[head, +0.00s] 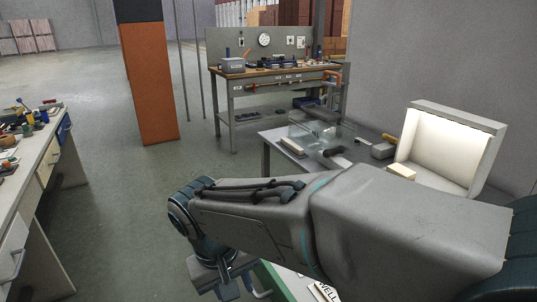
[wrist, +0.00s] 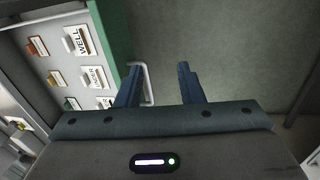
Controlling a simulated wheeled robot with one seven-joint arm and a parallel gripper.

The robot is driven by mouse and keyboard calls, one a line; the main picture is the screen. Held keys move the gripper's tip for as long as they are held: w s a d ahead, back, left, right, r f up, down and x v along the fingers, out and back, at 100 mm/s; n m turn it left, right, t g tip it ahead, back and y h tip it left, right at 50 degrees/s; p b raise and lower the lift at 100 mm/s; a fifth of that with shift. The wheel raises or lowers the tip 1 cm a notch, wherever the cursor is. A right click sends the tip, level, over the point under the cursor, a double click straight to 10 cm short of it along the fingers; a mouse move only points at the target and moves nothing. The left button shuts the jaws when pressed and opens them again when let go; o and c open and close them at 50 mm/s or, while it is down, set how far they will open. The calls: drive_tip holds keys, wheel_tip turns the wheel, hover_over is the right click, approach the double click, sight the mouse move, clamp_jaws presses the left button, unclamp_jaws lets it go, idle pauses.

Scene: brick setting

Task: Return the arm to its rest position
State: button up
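My gripper (wrist: 158,80) shows in the wrist view with its two dark blue fingers spread apart. I see nothing held between them. In the head view my arm reaches across the lower right, and the gripper (head: 240,288) hangs at its left end, partly cut off by the bottom edge. In the wrist view the fingers are near the green edge of a white labelled surface (wrist: 72,82). A pale bent handle (wrist: 147,82) at that edge appears between the fingers; I cannot tell how far below them it is.
A cluttered bench (head: 22,190) stands at the left. An orange pillar (head: 153,90) and a workbench (head: 232,84) stand behind. A table with a white open box (head: 440,150) is at the right, behind my arm. Open floor (head: 110,200) lies left of my arm.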

drive_tip(key=s+d+r+m+t+p, duration=0.1)
drive_tip(key=d+r+m+p, duration=0.1)
drive_tip(key=d+r+p, duration=0.4)
drive_tip(key=s+d+r+m+y+p, duration=0.1)
drive_tip(key=d+r+p, duration=0.6)
drive_tip(key=d, duration=0.8)
drive_tip(key=s+m+p, duration=0.1)
drive_tip(key=m+p, duration=0.1)
drive_tip(key=shift+d+r+m+t+y, duration=0.25)
drive_tip(key=shift+r+m+t+y, duration=0.05)
drive_tip(key=shift+t, duration=0.1)
